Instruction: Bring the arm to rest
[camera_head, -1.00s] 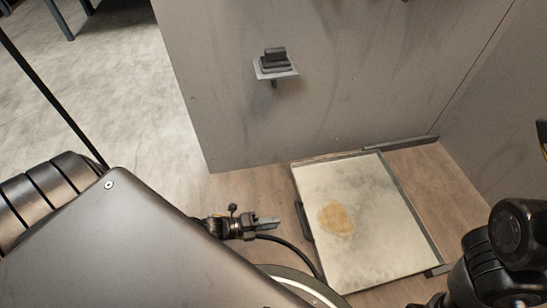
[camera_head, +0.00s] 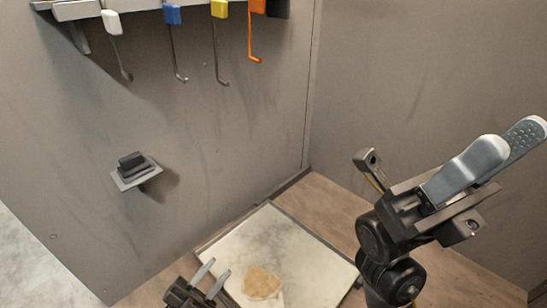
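My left gripper (camera_head: 216,268) shows at the bottom edge, left of centre. Its two grey fingers are apart with nothing between them, and they overlap the left edge of the tray in the picture. My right gripper (camera_head: 508,148) is raised at the right, its fingers pointing up and to the right. A dotted pad shows on the farther finger. The fingers look apart and I see nothing held. The rest of the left arm is out of view.
A pale metal tray (camera_head: 270,228) with a tan powder patch (camera_head: 262,283) lies on the wooden surface. A wall bracket holds a dark block (camera_head: 132,162). Hooks with white (camera_head: 111,22), blue (camera_head: 173,14), yellow (camera_head: 219,9) and orange (camera_head: 254,48) parts hang above. Booth walls stand behind and right.

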